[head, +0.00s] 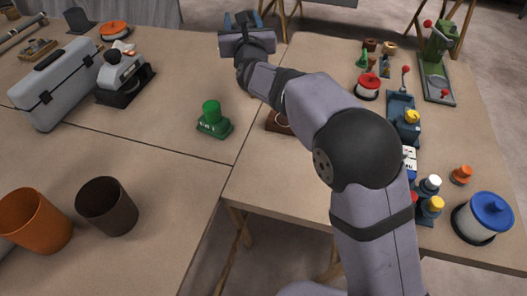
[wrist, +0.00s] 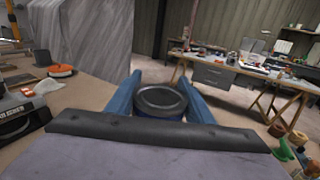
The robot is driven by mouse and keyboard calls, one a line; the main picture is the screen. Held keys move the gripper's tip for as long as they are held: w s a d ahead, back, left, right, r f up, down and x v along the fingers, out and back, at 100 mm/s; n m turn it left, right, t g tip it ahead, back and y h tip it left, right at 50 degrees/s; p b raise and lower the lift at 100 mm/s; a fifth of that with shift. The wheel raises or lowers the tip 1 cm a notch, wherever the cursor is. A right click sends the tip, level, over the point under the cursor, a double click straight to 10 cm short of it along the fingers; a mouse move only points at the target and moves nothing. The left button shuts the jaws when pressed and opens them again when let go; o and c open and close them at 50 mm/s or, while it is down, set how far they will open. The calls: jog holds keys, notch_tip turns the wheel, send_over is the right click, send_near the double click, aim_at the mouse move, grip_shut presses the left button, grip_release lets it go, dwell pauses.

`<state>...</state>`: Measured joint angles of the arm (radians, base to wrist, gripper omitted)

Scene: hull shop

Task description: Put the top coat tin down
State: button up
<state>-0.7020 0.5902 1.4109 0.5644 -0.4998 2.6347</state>
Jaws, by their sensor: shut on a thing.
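My gripper (head: 243,18) is at the far edge of the worktables in the head view, stretched away from the camera. In the wrist view its two blue fingers (wrist: 160,84) are shut on a round tin, the top coat tin (wrist: 162,101). The tin has a grey metal rim and lid and a dark blue side. The lid shows and the lower part is hidden behind my gripper body. In the head view I cannot make out the tin behind my gripper. I cannot tell how high it is above the surface.
A grey toolbox (head: 55,88) and a black-and-grey machine (head: 122,76) stand at the left. A green knobbed item (head: 212,121) stands mid-table. Orange (head: 35,222) and brown (head: 106,207) cups stand in front. A blue-lidded white tin (head: 483,222) and several small items crowd the right table.

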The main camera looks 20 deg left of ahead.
jog(key=s+a+r+n+g+y, duration=0.1)
jog(key=s+a, duration=0.3)
jog(key=s, duration=0.4)
jog(key=s+a+r+n+g+y+b, duration=0.1)
jog(key=s+a+y, duration=0.1)
jog(key=s+a, duration=0.45)
jog(key=s+a+r+n+g+y, duration=0.1)
jog(key=s+a, duration=0.1)
jog(key=s, duration=0.7)
jog(key=d+f+m+t+h, duration=0.1)
jog(key=d+f+m+h, duration=0.3)
jog(key=d, duration=0.5)
jog(key=d+f+m+t+h, duration=0.1)
jog(key=d+m+t+h, duration=0.15)
jog(key=d+h, duration=0.55)
jog(key=d+f+m+t+h, duration=0.1)
jog(key=d+f+m+h, duration=0.25)
jog(key=d, duration=0.75)
jog(key=shift+m, duration=0.4)
jog(key=shift+s+a+f, duration=0.15)
jog(key=shift+f, duration=2.25)
jog(key=shift+s+a+f, duration=0.15)
jog(key=shift+f, duration=2.2)
jog(key=shift+f+b, duration=0.15)
jog(key=shift+b, duration=0.35)
jog(key=o, duration=1.3)
